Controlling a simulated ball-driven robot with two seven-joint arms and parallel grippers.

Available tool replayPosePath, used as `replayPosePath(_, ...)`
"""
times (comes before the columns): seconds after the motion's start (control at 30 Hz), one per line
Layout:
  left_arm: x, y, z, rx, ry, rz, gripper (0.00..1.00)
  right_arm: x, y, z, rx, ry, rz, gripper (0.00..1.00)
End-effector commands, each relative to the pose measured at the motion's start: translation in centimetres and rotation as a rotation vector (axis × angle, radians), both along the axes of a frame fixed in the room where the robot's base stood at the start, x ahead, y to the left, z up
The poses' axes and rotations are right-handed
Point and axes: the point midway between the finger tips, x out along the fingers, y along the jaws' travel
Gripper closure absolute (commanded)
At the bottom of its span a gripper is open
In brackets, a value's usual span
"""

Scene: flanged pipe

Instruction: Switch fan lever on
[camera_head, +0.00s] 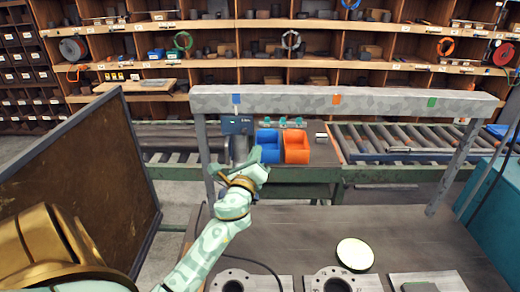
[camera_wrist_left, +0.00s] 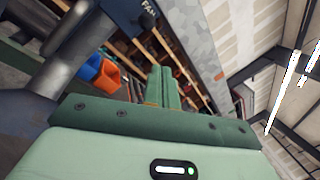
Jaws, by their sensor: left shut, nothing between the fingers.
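The fan switch box (camera_head: 237,125) is a small blue-grey box hung under the grey beam, left of centre in the head view. In the left wrist view the dark box (camera_wrist_left: 122,10) shows part of a "FA" label at the top. The lever's black knob (camera_wrist_left: 148,20) sticks out beside the label; in the head view the lever is too small to make out. My left gripper (camera_head: 255,154) is just below and right of the box. Its green fingers (camera_wrist_left: 164,85) are shut and empty, apart from the knob. My right gripper is out of view.
The grey beam (camera_head: 340,102) spans above the workbench (camera_head: 300,222) on posts. Blue (camera_head: 268,142) and orange (camera_head: 296,146) bins stand behind my gripper. A brown panel (camera_head: 85,180) stands at left. Flanges (camera_head: 240,275) and a round disc (camera_head: 355,253) lie on the bench.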

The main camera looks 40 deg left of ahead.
Motion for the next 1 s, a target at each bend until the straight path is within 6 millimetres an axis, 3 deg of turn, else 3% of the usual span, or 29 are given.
replayPosePath(0.1, -2.0, -1.0, 0.7, 0.0, 0.001, -0.001, 1.0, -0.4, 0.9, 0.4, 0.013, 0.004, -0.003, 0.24)
replayPosePath(0.3, -4.0, -2.0, 1.3, 0.0, 0.0, 0.0, 1.0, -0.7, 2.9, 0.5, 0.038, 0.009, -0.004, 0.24)
replayPosePath(0.57, -4.4, -2.2, 1.4, -0.001, 0.0, 0.001, 1.0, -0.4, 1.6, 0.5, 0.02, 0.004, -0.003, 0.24)
replayPosePath(1.0, -4.4, -2.2, 1.4, -0.001, 0.0, 0.0, 1.0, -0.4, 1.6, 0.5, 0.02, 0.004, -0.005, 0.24)
